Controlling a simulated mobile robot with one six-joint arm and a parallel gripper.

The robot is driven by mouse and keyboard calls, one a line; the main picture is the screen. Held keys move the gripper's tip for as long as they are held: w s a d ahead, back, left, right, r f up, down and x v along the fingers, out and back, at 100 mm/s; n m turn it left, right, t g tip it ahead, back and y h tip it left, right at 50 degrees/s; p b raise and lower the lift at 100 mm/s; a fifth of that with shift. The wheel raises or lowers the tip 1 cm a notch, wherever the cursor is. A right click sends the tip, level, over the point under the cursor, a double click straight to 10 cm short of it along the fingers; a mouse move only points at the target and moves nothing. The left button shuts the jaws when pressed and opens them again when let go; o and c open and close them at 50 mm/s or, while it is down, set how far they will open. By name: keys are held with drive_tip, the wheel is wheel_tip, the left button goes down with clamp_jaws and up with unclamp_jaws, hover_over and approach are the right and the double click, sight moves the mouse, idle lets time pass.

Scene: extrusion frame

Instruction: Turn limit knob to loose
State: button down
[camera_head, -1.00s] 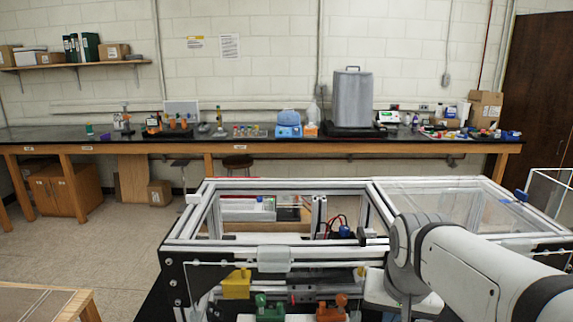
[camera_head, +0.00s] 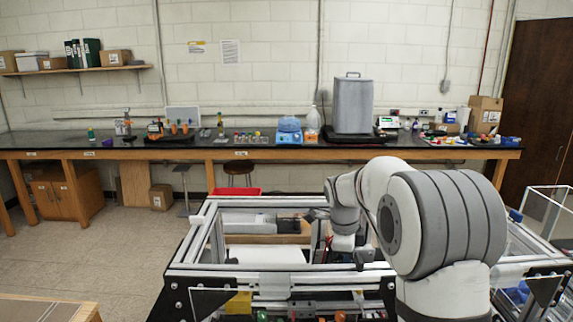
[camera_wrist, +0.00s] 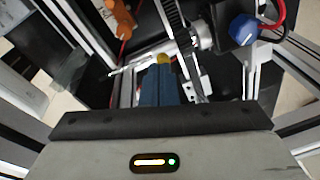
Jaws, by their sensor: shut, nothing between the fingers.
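My gripper (camera_wrist: 160,70) shows in the wrist view as blue-grey fingers held together, with nothing between them. A small yellow round piece (camera_wrist: 163,58) lies just beyond the fingertips; whether they touch it I cannot tell. A blue round knob (camera_wrist: 243,28) on a black block sits up and right of the fingers, clearly apart from them. No label shows which knob is the limit knob, and no setting can be read. In the head view my arm reaches into the extrusion frame (camera_head: 222,270) and hides much of its right half.
Red wires (camera_wrist: 278,12) run beside the blue knob. An orange part (camera_wrist: 118,18) is at the upper left. Metal rails (camera_wrist: 178,25) and frame bars stand close around the fingers. A wooden bench (camera_head: 270,154) with lab items stands along the back wall.

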drive_tip(key=s+a+f+m+g+b, duration=0.1)
drive_tip(key=f+b, duration=0.1)
drive_tip(key=f, duration=0.4)
drive_tip(key=a+f+m+g+b, duration=0.1)
drive_tip(key=a+f+b, duration=0.1)
drive_tip(key=f, duration=0.4)
drive_tip(key=shift+s+a+f+h, duration=0.25)
drive_tip(key=shift+s+f+h, duration=0.1)
drive_tip(key=shift+f+h, duration=0.05)
drive_tip(key=shift+s+d, duration=0.1)
drive_tip(key=shift+s, duration=0.15)
drive_tip(key=shift+s+a+f+b, duration=0.1)
drive_tip(key=shift+s+a+b, duration=0.1)
drive_tip(key=shift+b, duration=0.65)
drive_tip(key=shift+s+a+b, duration=0.3)
drive_tip(key=shift+s+b, duration=0.4)
drive_tip(key=shift+b, duration=0.55)
drive_tip(key=shift+a, duration=0.15)
